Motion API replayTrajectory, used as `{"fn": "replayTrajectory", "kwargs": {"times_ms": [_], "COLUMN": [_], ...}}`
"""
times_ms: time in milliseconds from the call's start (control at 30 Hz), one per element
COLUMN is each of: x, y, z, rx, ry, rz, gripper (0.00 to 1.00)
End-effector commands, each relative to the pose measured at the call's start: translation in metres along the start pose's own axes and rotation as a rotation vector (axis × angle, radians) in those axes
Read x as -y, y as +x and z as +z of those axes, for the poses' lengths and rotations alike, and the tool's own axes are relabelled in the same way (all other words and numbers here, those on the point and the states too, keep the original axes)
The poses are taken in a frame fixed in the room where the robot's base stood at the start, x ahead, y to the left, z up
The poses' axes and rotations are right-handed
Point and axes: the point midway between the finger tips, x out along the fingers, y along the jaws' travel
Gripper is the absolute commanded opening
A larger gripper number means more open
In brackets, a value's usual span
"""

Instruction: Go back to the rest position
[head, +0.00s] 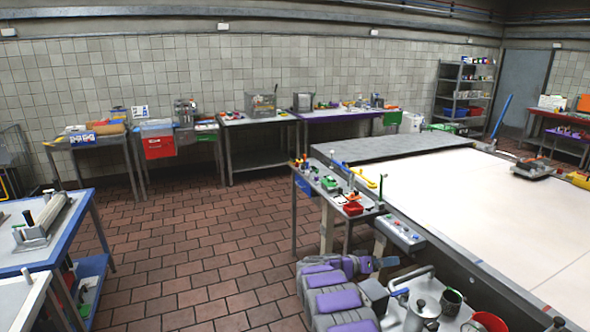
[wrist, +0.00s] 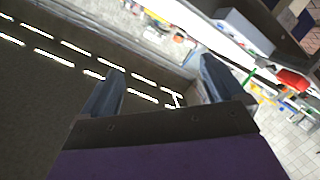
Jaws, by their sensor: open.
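My gripper (wrist: 162,66) shows in the wrist view with its two dark fingers spread wide apart. Nothing is between them. My purple and grey arm (head: 335,292) is low at the bottom middle of the head view, folded close to my body.
A large white-topped table (head: 470,215) fills the right. A metal pot (head: 422,312) is close at the bottom. Brick floor (head: 200,250) is clear to the left.

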Motion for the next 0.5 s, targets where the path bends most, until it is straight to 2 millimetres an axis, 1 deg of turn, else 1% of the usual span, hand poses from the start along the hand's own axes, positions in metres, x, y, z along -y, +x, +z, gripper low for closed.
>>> {"fn": "replayTrajectory", "kwargs": {"times_ms": [33,67,100,167,200,267,300,333,400,467,500], "x": [-0.006,-0.007,-0.01,-0.011,-0.015,-0.017,-0.02,-0.022,-0.027,-0.031,-0.034], "y": [-0.004,-0.008,-0.013,-0.022,-0.03,-0.041,-0.051,-0.058,-0.076,-0.092,-0.104], "z": [-0.026,-0.039,-0.057,-0.079,-0.096,-0.113,-0.126,-0.135,-0.15,-0.16,-0.167], "rx": [-0.051,-0.08,-0.116,-0.166,-0.198,-0.238,-0.263,-0.28,-0.311,-0.331,-0.342], "ry": [0.039,0.059,0.084,0.116,0.14,0.161,0.178,0.188,0.205,0.214,0.219], "rz": [-0.049,-0.084,-0.128,-0.2,-0.249,-0.323,-0.375,-0.412,-0.504,-0.583,-0.638], "gripper": [0.96,0.96,0.96,0.96,0.96,0.96,0.96,0.96,0.96,0.96,0.96]}}
